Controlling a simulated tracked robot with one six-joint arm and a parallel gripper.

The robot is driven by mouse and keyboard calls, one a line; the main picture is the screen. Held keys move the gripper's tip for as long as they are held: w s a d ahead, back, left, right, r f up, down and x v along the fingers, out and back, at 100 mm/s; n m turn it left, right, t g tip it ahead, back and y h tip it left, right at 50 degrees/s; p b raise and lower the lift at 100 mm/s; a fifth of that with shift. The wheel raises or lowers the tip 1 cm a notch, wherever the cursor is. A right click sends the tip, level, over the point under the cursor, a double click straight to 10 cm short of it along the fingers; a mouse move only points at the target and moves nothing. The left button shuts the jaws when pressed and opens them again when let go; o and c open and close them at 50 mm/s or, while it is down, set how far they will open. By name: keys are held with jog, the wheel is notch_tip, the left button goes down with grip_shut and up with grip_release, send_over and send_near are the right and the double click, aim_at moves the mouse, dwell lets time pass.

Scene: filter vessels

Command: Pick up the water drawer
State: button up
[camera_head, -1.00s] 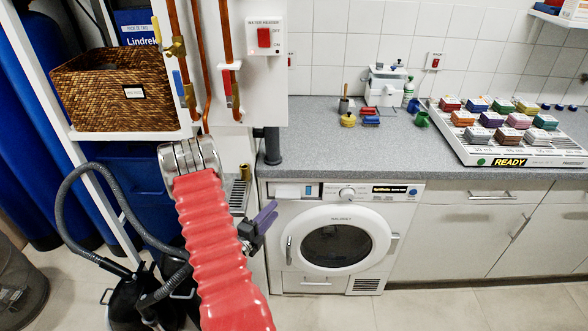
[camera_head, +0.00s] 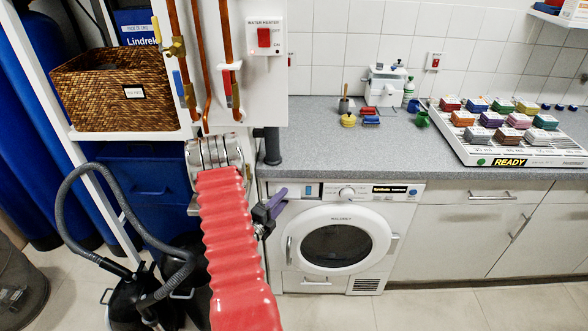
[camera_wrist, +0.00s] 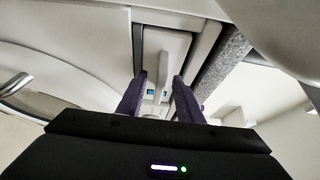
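A white dryer (camera_head: 338,245) stands under the grey counter. Its plain white drawer front (camera_head: 296,188), which I take for the water drawer, is at the top left and looks closed. My gripper (camera_head: 282,202) is at the dryer's upper left corner, just below and left of that front, partly covering the area. In the wrist view, its two purple fingers (camera_wrist: 160,78) are apart with nothing held between them.
The dryer's round door (camera_head: 335,243) is shut. A black vacuum cleaner (camera_head: 125,295) with a grey hose stands at the lower left. A wicker basket (camera_head: 115,90) sits on the shelf. The counter (camera_head: 320,145) is clear at its left front.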

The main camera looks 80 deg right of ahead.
jog(key=shift+s+d, duration=0.25)
jog(key=shift+d, duration=0.4)
jog(key=shift+c, duration=0.5)
grip_shut()
jog(key=shift+f, duration=0.1)
dwell(0.7)
